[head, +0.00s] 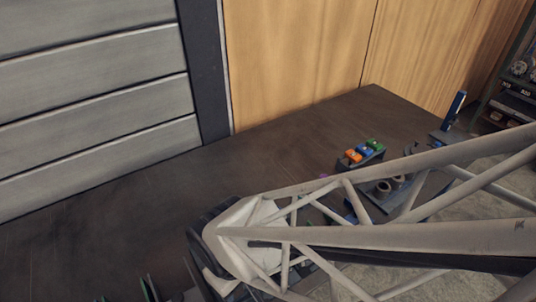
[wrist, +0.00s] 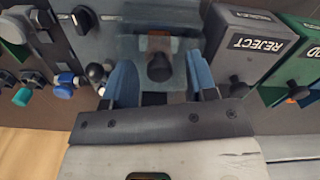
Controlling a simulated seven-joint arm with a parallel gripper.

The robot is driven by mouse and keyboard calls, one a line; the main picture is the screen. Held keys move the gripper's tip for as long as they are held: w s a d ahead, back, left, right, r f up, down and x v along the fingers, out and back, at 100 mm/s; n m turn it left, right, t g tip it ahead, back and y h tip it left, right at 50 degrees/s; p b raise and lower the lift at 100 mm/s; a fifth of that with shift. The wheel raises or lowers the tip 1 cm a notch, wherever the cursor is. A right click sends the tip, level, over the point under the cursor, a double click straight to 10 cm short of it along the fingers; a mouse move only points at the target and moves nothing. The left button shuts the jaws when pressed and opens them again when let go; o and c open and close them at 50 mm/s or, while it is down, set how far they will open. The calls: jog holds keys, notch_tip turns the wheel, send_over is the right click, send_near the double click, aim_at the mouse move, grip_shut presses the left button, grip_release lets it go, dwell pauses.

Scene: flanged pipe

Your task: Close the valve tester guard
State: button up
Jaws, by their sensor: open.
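In the wrist view my gripper (wrist: 160,78) is open, with one blue fingertip on each side of a dark round knob (wrist: 159,68). The knob stands in front of a grey-blue panel (wrist: 138,48), with a brownish patch just above it. The fingers do not visibly close on the knob; I cannot tell whether they touch anything. I cannot tell for sure which part is the valve tester guard, or whether it stands open. In the head view my arm hides the area around my gripper, and the fingertips do not show.
In the wrist view a dark box marked REJECT (wrist: 250,45) and a green box (wrist: 303,60) stand at right. A panel with several knobs (wrist: 60,82) is at left. In the head view a dark holder with coloured pieces (head: 362,154) sits on the brown table (head: 110,215).

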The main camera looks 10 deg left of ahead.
aim_at(244, 285)
jog(key=shift+r, duration=0.15)
jog(key=shift+r, duration=3.75)
jog(key=shift+w+d, duration=0.1)
jog(key=w+d+r+m+t, duration=0.1)
jog(key=w+d+r+m, duration=0.2)
jog(key=w+d, duration=0.3)
jog(key=w+d+r+m, duration=0.2)
jog(key=w+d+m, duration=0.1)
jog(key=d, duration=0.6)
jog(key=d+r+m, duration=0.2)
jog(key=d+m, duration=0.1)
jog(key=d, duration=0.4)
jog(key=d+r+m+t, duration=0.1)
jog(key=d+r+m, duration=0.1)
jog(key=d, duration=0.6)
jog(key=shift+w+d+r+m+t, duration=0.2)
jog(key=shift+w+d+m+t, duration=0.1)
jog(key=shift+m, duration=0.3)
